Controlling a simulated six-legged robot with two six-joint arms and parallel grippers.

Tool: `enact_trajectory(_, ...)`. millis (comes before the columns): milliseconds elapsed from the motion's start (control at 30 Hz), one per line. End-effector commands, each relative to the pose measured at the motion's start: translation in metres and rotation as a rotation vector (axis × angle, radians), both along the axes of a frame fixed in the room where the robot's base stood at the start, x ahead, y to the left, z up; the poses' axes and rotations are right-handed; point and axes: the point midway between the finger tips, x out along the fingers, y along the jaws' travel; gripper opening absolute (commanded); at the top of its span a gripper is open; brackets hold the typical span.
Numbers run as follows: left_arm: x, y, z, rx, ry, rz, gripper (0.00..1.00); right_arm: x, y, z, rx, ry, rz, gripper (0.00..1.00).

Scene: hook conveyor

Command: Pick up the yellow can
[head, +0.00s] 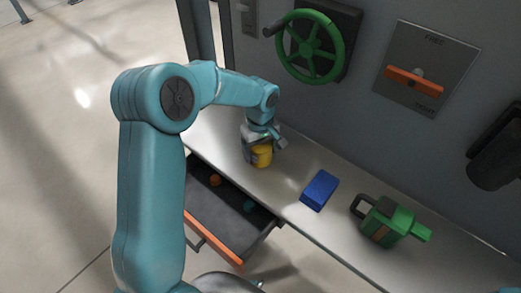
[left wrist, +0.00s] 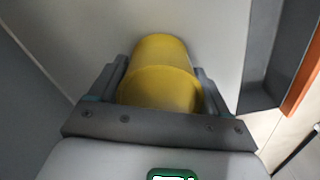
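The yellow can (head: 262,157) is on the grey counter, near its left part, below my left gripper (head: 260,145). In the left wrist view the yellow can (left wrist: 160,85) sits between the two dark fingers of my left gripper (left wrist: 161,70), one on each side. The fingers are very close to its sides; whether they press on it is not clear. The gripper partly covers the can in the head view. My right gripper is not in view.
A blue box (head: 319,190) and a green canister (head: 392,222) stand on the counter (head: 290,175) to the right. An open drawer (head: 228,215) with small items juts out below. A green valve wheel (head: 310,46) and an orange lever (head: 414,82) are on the wall.

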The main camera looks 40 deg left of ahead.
Motion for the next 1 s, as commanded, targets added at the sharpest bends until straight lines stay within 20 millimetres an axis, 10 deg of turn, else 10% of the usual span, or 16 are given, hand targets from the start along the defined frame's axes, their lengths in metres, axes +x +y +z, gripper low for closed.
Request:
enact_trajectory(467,-0.001,0.0,0.004,0.0,-0.004,-0.001,0.32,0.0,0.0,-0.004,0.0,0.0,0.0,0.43)
enact_trajectory(1000,-0.023,0.003,0.069,0.0,-0.001,0.0,0.32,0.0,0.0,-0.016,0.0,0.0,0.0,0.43)
